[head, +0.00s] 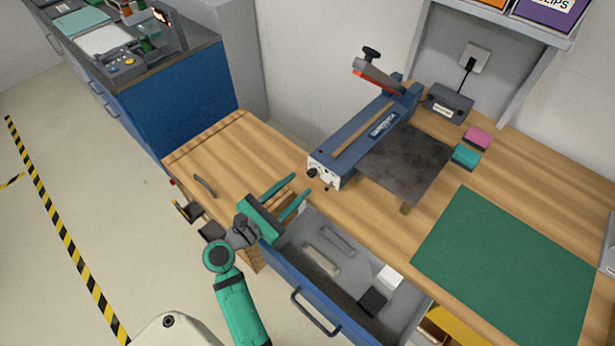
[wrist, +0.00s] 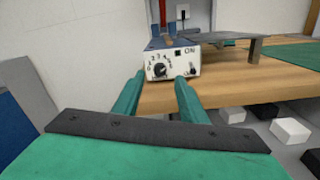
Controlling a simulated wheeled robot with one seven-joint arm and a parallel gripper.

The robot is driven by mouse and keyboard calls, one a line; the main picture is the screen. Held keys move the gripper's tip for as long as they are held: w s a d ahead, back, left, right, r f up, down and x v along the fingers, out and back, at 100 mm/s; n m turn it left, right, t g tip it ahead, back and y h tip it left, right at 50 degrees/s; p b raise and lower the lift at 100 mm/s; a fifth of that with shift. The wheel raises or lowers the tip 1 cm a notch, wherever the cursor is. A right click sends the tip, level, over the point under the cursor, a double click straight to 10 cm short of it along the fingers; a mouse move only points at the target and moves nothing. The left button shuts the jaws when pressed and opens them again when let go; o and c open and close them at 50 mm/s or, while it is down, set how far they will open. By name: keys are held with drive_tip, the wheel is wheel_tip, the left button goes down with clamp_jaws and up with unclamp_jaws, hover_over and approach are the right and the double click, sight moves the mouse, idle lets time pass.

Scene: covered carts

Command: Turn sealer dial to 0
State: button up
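The blue heat sealer (head: 360,138) stands on the wooden bench with its red-edged arm raised. Its white front panel (wrist: 172,69) faces my gripper in the wrist view. The black sealer dial (wrist: 159,70) is on the left of that panel, with printed numbers around it; the dial (head: 312,173) also shows in the head view. A small switch (wrist: 192,70) sits right of it, under the word ON. My gripper (head: 300,188) is green, open and empty. Its two fingers (wrist: 158,98) point toward the panel, apart from the dial. The exact number at the pointer is too small to tell.
An open blue drawer (head: 318,312) with several small items lies below and right of my gripper. A green mat (head: 510,265) covers the right bench. A dark plate (head: 405,160) adjoins the sealer. A curved handle-like piece (head: 205,186) lies left on the bench.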

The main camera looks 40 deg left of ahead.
sight(309, 175)
drive_tip(key=w, duration=0.3)
drive_tip(key=shift+w, duration=0.2)
drive_tip(key=shift+w+d, duration=0.2)
drive_tip(key=shift+w, duration=0.45)
clamp_jaws()
